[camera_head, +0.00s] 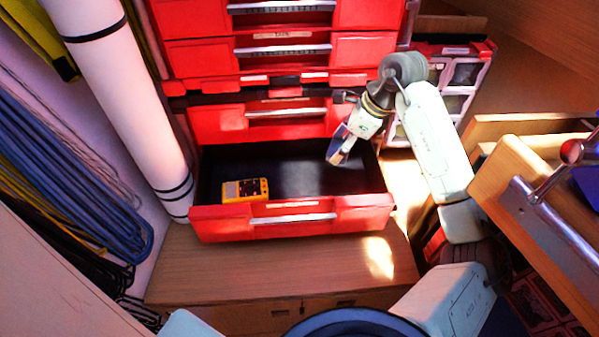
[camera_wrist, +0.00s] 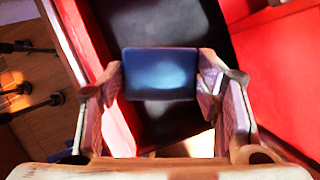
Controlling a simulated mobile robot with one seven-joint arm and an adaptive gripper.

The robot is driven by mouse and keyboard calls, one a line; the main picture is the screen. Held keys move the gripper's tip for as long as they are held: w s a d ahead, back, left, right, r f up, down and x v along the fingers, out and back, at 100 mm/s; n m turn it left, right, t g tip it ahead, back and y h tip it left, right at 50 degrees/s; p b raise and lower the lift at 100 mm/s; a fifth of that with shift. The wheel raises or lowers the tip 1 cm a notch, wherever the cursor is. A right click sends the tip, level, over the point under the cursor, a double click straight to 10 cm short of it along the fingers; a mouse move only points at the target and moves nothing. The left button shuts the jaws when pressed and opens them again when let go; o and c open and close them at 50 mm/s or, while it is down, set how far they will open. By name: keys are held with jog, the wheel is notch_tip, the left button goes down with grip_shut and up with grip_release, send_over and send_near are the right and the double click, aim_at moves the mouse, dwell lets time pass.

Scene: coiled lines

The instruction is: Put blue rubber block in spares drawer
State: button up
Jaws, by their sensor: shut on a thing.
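The blue rubber block (camera_wrist: 160,74) is held between the two fingers of my gripper (camera_wrist: 163,88) in the wrist view. In the head view my gripper (camera_head: 341,150) is above the right part of the open drawer (camera_head: 265,221), with the block (camera_head: 336,148) partly hidden by the fingers. The drawer is red with a dark floor, pulled out from a red cabinet. The block looks held above the drawer floor; its exact height is hard to tell. I see no label that reads as spares.
A yellow meter-like device (camera_head: 246,190) lies in the drawer's left part. The drawer's middle floor is clear. A white roll (camera_head: 128,95) stands close to the left. A wooden drawer or bench (camera_head: 520,195) with a metal bar juts in at right.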

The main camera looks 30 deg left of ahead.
send_over(329, 193)
jog(key=d, duration=0.2)
jog(key=f, duration=1.3)
jog(key=shift+a+p, duration=0.25)
jog(key=shift+p, duration=0.15)
notch_tip(329, 193, down, 4)
jog(key=shift+r+p, duration=0.2)
jog(key=shift+p, duration=0.25)
jog(key=shift+w+f, duration=0.1)
jog(key=shift+f, duration=0.1)
jog(key=shift+f+b, duration=0.2)
jog(key=shift+b, duration=0.15)
jog(key=o, duration=1.2)
jog(key=shift+c, duration=0.2)
jog(key=shift+r, duration=0.15)
jog(key=shift+r+p, duration=0.25)
jog(key=shift+p, duration=0.25)
jog(key=s+p+v, duration=0.1)
jog(key=p+v, duration=0.1)
jog(key=v, duration=0.9)
jog(key=shift+w+d+r+p, duration=0.2)
jog(key=shift+w+r+p, duration=0.1)
jog(key=shift+w, duration=0.2)
